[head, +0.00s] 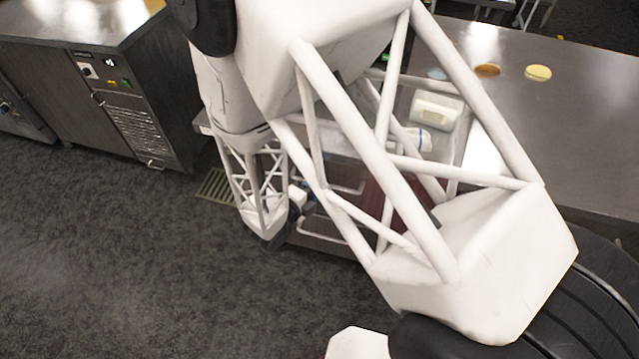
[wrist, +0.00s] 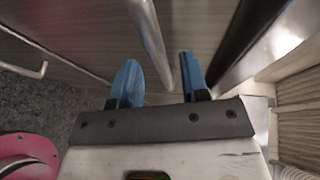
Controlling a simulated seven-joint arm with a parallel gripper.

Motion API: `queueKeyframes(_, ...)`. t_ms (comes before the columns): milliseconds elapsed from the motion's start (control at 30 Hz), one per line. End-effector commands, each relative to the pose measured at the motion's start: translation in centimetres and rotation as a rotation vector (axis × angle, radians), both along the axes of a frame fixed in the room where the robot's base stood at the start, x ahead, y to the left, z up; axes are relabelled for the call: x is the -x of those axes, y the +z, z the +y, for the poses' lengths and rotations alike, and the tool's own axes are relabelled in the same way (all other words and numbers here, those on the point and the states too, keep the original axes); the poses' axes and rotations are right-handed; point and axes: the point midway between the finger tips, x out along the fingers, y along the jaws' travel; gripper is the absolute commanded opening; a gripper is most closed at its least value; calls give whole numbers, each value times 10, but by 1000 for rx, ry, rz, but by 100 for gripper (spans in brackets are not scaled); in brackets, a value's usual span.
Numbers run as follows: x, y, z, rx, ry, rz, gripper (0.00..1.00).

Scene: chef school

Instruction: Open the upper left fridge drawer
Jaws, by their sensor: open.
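In the wrist view my gripper (wrist: 158,60) is open, with its two blue fingers spread apart. A metal bar handle (wrist: 149,38) runs between the fingers, and I see a gap on both sides of it. The grey drawer front (wrist: 85,30) lies behind it. In the head view my own arm covers much of the fridge unit. A pale bar handle (head: 338,186) shows under the counter beside my wrist. My fingers cannot be made out there, and I cannot tell which drawer the gripped-around handle belongs to.
Another handle (wrist: 24,68) is at the left of the wrist view. A lower handle (head: 318,243) shows in the head view. The steel counter (head: 590,130) carries a yellow disc (head: 538,73) and an orange disc (head: 487,70). The floor (head: 110,250) at the left is clear.

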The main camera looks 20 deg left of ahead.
Motion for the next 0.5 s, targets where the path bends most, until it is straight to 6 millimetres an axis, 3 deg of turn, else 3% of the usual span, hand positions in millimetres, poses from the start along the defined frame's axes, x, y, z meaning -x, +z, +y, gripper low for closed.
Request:
queueKeyframes(200,-16,-4,-7,0,-1,1,41)
queueKeyframes(500,-25,-5,-11,0,-1,1,41)
